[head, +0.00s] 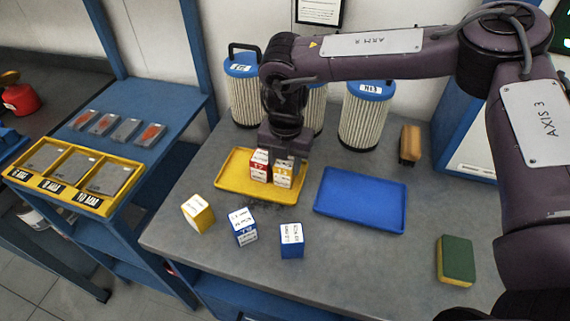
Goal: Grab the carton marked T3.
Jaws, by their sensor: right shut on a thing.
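My right gripper (285,160) points down over the yellow tray (230,184) at the back middle of the bench. It is shut on a white carton with a yellow band (283,178), whose label looks like T3 but is small. A white carton with a red band (259,174) stands close beside it on the left, its label looking like T7. My left gripper is not in view.
An empty blue tray (360,199) lies to the right. A yellow-marked carton (198,213) and two blue-marked cartons (243,227) (291,240) stand in front. Filter canisters (366,116) line the back. A brush (410,144) and a sponge (456,259) lie on the right.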

